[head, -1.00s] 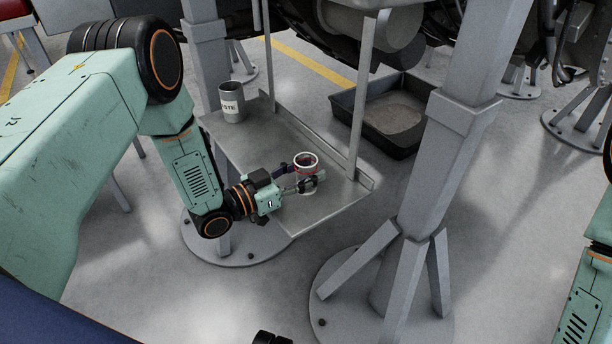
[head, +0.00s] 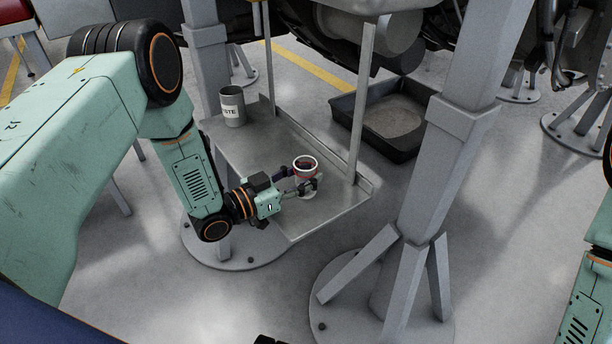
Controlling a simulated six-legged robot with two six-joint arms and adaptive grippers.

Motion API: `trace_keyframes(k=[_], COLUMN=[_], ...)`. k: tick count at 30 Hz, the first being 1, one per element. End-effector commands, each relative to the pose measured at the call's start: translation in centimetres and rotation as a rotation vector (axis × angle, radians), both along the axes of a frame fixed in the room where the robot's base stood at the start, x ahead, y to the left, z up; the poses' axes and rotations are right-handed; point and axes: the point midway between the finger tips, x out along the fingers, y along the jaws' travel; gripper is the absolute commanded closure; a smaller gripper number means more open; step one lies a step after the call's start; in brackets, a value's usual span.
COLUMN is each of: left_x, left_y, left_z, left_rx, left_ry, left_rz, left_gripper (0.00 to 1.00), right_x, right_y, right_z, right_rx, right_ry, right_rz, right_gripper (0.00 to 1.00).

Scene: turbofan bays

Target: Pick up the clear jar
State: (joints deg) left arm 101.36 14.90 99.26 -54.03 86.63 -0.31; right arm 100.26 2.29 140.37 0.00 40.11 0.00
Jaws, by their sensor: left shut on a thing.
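The clear jar (head: 306,166) has a red and white rim and dark contents, and it is upright over the right part of the grey metal shelf (head: 326,209). My left gripper (head: 305,186) reaches it from the left and is shut on it, with a finger on each side. I cannot tell whether the jar's base touches the shelf. Part of the jar's lower body is hidden by the fingers. My right arm shows only at the right edge, and its gripper is out of view.
A grey cup labelled "STE" (head: 232,106) stands at the shelf's back left. Upright posts rise from the shelf's far side. A thick grey stand leg (head: 449,150) is close on the right. A black tray (head: 385,118) lies on the floor behind.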

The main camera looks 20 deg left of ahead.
Motion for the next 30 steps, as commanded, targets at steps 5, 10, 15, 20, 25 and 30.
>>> trace_keyframes(k=[5,10,15,20,25,30], left_x=[-0.4,-3.2,-6.5,-9.3,-11.8,-13.3], left_y=[0.5,2.9,5.5,7.8,9.8,11.0], left_z=[1.4,1.4,1.5,1.4,1.4,1.3], left_rx=[-0.001,-0.003,-0.002,-0.002,0.000,-0.001], left_ry=[0.003,0.005,0.003,0.003,0.001,-0.001], left_rz=[0.004,0.007,0.008,0.006,0.004,0.002], left_gripper=[0.90,0.90,0.90,0.90,0.90,0.90], right_x=[0.0,0.0,0.0,0.0,0.0,0.0], right_y=[0.0,0.0,0.0,0.0,0.0,0.0], right_z=[1.2,2.5,3.9,5.2,6.2,6.7], right_rx=[0.000,0.000,0.000,0.000,0.000,0.000], right_ry=[0.000,0.000,0.000,0.000,0.000,0.000], right_rz=[0.000,0.000,0.000,0.000,0.000,0.000], right_gripper=[0.60,0.60,0.60,0.60,0.60,0.60])
